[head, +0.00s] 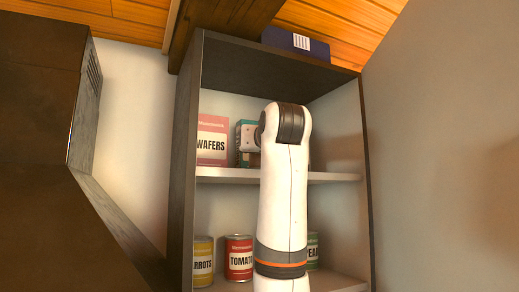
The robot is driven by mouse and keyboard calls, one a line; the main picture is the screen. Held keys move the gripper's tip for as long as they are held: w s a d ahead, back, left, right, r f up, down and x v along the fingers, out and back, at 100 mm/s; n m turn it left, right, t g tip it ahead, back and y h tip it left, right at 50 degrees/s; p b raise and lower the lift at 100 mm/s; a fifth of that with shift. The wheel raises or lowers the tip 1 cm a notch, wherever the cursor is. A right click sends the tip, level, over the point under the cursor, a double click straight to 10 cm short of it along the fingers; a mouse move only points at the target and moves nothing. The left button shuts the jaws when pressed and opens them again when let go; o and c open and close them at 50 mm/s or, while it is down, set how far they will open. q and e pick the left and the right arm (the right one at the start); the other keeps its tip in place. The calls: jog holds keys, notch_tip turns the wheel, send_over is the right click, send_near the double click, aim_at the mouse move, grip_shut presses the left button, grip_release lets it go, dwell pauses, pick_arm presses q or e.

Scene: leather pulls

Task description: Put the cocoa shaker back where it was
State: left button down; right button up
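I cannot make out the cocoa shaker for sure. A teal item (244,158) on the upper shelf (225,173) shows only in part behind my arm, and I cannot tell what it is. One white arm of mine rises from the bottom in front of the cabinet and bends into the upper compartment. My other gripper is out of view.
A pink wafers box (212,140) stands at the upper shelf's left. Below are a carrots can (203,262), a tomato can (239,258) and a partly hidden can (313,250). The upper shelf's right end looks clear. A dark blue box (296,43) lies on top of the cabinet (184,150).

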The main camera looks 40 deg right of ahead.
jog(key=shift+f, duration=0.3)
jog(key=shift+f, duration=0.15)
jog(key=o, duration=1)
